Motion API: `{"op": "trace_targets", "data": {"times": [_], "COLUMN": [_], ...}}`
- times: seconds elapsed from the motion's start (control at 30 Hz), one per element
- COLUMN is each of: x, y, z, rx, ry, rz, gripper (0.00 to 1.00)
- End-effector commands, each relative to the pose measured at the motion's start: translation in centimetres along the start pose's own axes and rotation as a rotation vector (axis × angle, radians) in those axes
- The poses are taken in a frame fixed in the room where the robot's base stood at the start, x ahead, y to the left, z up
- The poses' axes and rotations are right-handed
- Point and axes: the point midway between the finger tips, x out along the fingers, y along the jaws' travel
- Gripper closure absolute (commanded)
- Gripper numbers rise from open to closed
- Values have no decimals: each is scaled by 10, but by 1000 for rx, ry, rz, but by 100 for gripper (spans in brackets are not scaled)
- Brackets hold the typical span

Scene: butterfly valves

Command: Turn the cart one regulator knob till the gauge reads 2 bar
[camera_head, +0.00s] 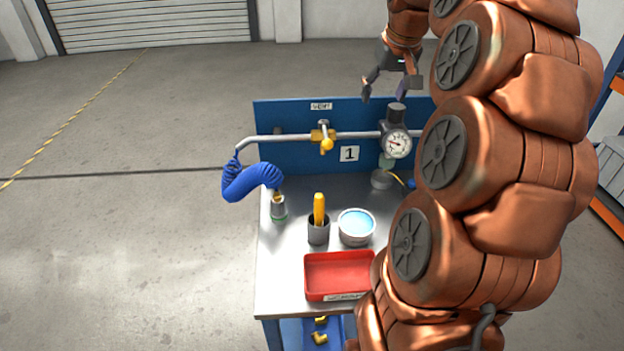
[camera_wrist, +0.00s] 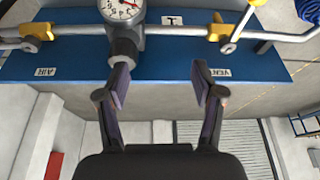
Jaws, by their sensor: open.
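The regulator knob (camera_head: 396,112) is a dark grey cylinder on top of the regulator, on the blue panel of cart one. The round white gauge (camera_head: 398,144) with a red needle sits just below it; its reading is too small to tell. My gripper (camera_head: 391,88) is open and empty above the knob. In the wrist view, which looks upside down, the knob (camera_wrist: 123,52) lies beyond the left finger of my gripper (camera_wrist: 161,84), outside the gap between the fingers. The gauge (camera_wrist: 120,7) is cut off at the top edge there.
A grey pipe (camera_head: 287,137) with a yellow valve (camera_head: 324,138) runs along the panel. A blue coiled hose (camera_head: 245,181) hangs left. A red tray (camera_head: 338,273), a bowl (camera_head: 356,226) and a cup (camera_head: 318,232) stand on the cart top. My arm hides the cart's right side.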

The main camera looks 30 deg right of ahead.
Motion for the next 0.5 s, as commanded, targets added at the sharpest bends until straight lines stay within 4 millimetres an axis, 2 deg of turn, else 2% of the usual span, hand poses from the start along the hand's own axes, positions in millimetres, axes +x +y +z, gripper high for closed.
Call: {"op": "trace_targets", "data": {"times": [0.5], "x": [7], "y": [-72], "z": [42], "rx": [-106], "ry": [-77], "rz": [-41], "gripper": [33]}}
